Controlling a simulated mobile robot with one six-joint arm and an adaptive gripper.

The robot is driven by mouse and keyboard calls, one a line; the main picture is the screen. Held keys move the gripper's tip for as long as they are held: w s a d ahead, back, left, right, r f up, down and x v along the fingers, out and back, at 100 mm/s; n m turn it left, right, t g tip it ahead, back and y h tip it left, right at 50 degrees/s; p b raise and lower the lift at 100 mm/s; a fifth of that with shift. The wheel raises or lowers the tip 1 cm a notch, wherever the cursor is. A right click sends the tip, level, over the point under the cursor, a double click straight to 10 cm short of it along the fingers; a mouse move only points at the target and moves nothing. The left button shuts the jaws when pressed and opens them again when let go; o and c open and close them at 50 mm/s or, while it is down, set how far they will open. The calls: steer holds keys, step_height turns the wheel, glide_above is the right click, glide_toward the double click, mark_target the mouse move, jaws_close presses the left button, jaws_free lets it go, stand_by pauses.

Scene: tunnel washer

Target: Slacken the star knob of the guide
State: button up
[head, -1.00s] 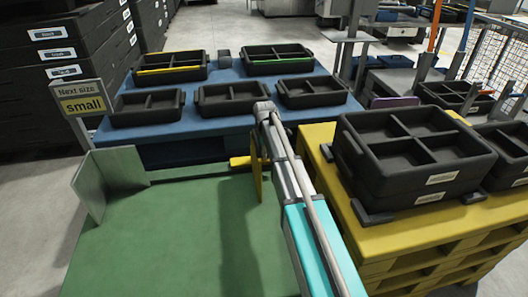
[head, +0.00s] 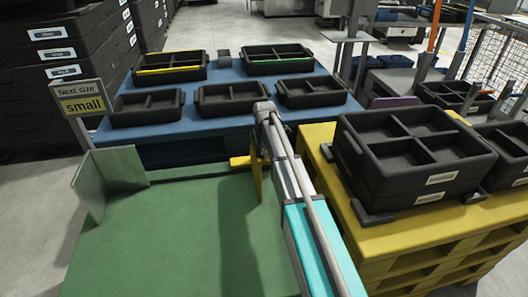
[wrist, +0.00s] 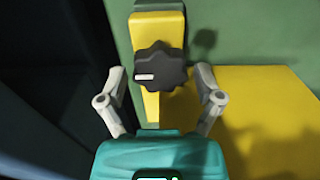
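The star knob (wrist: 160,67) is black with a white mark on its left side. It sits on the yellow guide (wrist: 158,25), seen close up in the wrist view. My gripper (wrist: 160,74) is open, with one grey finger on each side of the knob and a visible gap on both sides. Whether the fingertips reach down to the knob's depth I cannot tell. In the head view the yellow guide (head: 254,178) stands at the back right of the green table, partly behind my arm. The knob and the gripper's fingers are hidden there.
The green table (head: 170,240) is bare, with a grey angled plate (head: 117,172) at its back left. A blue table (head: 215,125) with several black trays is behind. A yellow stand (head: 390,235) with stacked black trays is close on the right. A sign (head: 83,104) reads "Next size small".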

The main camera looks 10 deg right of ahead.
steer(key=shift+m, duration=0.5)
steer(key=m, duration=1.1)
steer(key=shift+m, duration=0.4)
step_height(320, 180, up, 14)
steer(key=p, duration=1.3)
steer(key=shift+p, duration=0.4)
stand_by(0.4)
step_height(320, 180, up, 9)
steer(key=p, duration=0.9)
steer(key=shift+r, duration=0.15)
steer(key=shift+r+p, duration=0.35)
steer(key=shift+p, duration=0.25)
